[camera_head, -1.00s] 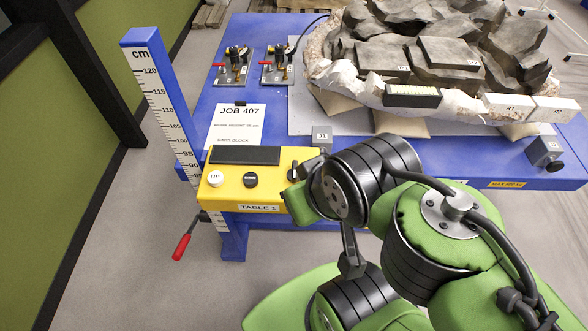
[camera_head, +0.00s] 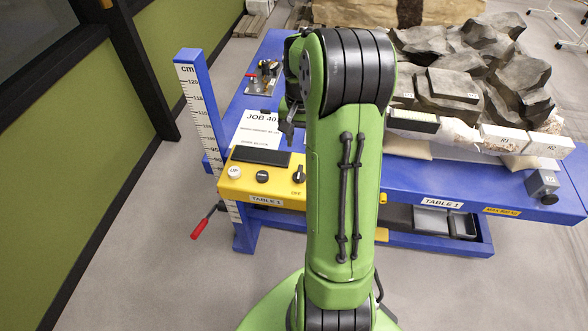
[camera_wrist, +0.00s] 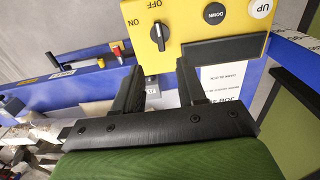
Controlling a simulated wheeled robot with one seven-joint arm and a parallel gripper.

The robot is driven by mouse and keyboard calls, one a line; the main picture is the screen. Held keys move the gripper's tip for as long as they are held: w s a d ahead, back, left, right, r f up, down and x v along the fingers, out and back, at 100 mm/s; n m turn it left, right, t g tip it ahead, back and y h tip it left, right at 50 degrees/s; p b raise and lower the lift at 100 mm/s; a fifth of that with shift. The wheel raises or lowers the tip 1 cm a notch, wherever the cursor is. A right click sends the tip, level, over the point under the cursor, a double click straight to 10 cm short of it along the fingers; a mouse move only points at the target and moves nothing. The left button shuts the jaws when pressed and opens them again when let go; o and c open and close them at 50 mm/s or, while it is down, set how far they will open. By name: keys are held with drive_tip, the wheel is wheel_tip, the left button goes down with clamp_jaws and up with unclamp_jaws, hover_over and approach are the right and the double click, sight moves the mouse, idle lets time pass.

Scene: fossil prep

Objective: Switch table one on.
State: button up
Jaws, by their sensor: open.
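The yellow control panel (camera_head: 232,187) labelled TABLE 1 is at the front left corner of the blue table. Its black rotary knob (camera_head: 299,175) is at the panel's right end, with OFF printed in front of it. The wrist view shows the knob (camera_wrist: 159,36) with OFF and ON beside it; its handle appears lined up towards OFF. My gripper (camera_wrist: 158,72) is open and empty, its fingers pointing towards the panel and apart from the knob. In the head view my gripper (camera_head: 287,132) is above the table behind the panel, partly hidden by my arm.
The panel also carries a white UP button (camera_head: 234,172), a black DOWN button (camera_head: 262,177) and a dark display (camera_head: 261,156). A cm scale post (camera_head: 203,115) and a red-handled crank (camera_head: 203,227) stand at the left. Fossil blocks (camera_head: 455,85) fill the table's right side.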

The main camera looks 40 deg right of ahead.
sight(299, 171)
wheel_tip(299, 171, down, 13)
drive_tip(key=shift+r+b, duration=0.1)
drive_tip(key=shift+b, duration=0.4)
clamp_jaws()
